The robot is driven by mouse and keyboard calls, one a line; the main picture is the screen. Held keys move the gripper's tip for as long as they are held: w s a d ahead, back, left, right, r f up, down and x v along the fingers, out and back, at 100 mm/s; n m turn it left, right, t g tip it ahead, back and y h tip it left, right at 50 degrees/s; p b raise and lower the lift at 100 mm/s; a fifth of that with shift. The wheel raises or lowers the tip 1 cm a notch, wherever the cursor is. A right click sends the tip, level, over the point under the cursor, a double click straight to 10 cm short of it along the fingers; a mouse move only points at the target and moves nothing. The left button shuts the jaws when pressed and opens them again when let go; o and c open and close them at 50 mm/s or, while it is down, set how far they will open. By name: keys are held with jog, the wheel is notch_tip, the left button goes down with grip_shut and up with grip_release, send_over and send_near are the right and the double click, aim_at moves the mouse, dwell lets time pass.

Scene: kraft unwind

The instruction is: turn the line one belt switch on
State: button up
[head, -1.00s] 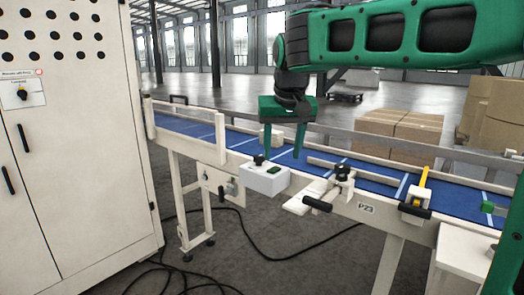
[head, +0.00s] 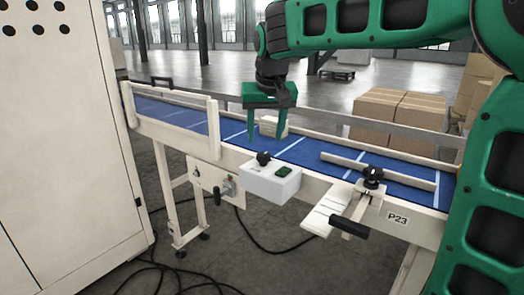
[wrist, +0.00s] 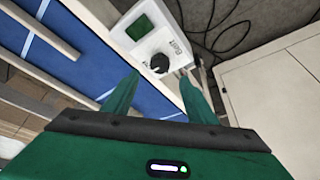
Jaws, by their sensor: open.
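The switch is a black rotary knob (head: 263,158) on top of a white control box (head: 270,184) at the near edge of the blue conveyor. A green rectangle (head: 283,171) sits beside the knob on the same box. My gripper (head: 266,138) is open and points down just above the knob. In the wrist view the knob (wrist: 159,63) shows between and slightly beyond my fingertips (wrist: 159,76), with no contact visible. A white pointer mark shows on the knob.
A lower panel (head: 203,176) with a dark handle hangs under the conveyor (head: 207,122). A clamp with a black knob (head: 373,176) stands right of the box. A cream cabinet (head: 70,150) stands left. Cables lie on the floor. Cartons (head: 398,120) stand behind.

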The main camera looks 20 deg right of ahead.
aim_at(264, 154)
jog(key=x, duration=0.7)
jog(key=shift+d, duration=0.1)
jog(key=c, duration=1.1)
jog(key=shift+d, duration=0.1)
jog(key=shift+o, duration=0.2)
